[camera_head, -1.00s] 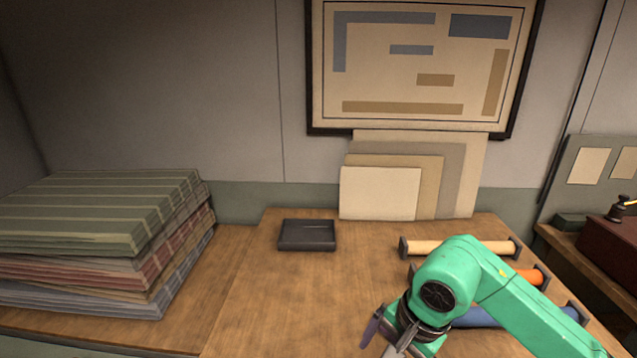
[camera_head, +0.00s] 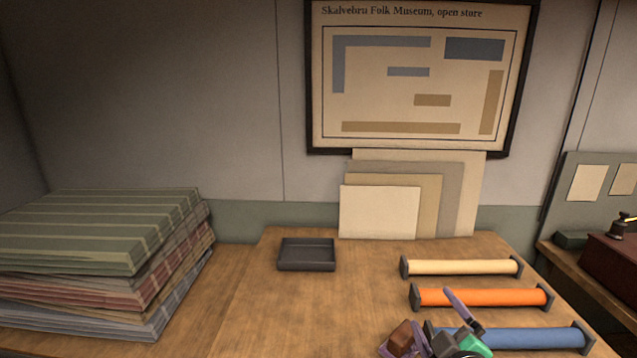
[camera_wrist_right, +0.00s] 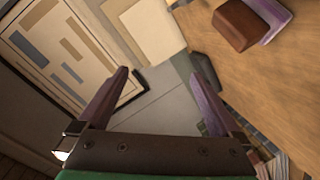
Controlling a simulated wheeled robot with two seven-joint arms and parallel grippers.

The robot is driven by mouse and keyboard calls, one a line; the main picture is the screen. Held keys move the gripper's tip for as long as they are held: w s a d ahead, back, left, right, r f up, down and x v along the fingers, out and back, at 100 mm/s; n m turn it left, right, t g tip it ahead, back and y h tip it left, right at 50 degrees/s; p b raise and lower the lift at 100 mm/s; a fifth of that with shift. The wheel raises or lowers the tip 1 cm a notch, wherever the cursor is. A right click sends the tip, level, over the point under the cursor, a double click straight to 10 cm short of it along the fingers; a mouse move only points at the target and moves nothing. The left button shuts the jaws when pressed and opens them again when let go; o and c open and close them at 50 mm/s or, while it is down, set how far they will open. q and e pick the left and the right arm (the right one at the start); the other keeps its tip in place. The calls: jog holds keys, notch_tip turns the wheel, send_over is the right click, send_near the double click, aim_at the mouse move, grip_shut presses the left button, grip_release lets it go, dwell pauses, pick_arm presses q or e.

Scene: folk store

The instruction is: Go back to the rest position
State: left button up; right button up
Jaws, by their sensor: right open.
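My right gripper (camera_head: 438,320) is at the bottom of the head view, low in the picture, in front of the blue roll. Its purple fingers are apart in the right wrist view (camera_wrist_right: 158,80), with nothing between them. A brown block (camera_head: 402,338) shows just left of it, against something purple at the bottom edge. The block also shows in the right wrist view (camera_wrist_right: 240,25), at the upper right, clear of the fingers.
Cream (camera_head: 460,267), orange (camera_head: 482,297) and blue (camera_head: 530,338) rolls lie at the right of the wooden table (camera_head: 300,310). A dark tray (camera_head: 307,254) stands at the back. Striped folded textiles (camera_head: 100,240) are stacked at left. The table's middle is clear.

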jog(key=s+d+f+m+g+y, duration=0.1)
jog(key=s+f+m+g, duration=0.9)
jog(key=s+f, duration=1)
notch_tip(320, 180, down, 26)
jog(key=s+n+g, duration=0.2)
jog(key=g, duration=0.1)
jog(key=s+d+f+g, duration=0.1)
jog(key=s+d+f, duration=0.2)
jog(key=s+f, duration=1)
jog(key=s, duration=0.2)
jog(key=shift+s+g+b, duration=0.3)
jog(key=shift+s+b, duration=0.05)
jog(key=shift+b, duration=0.05)
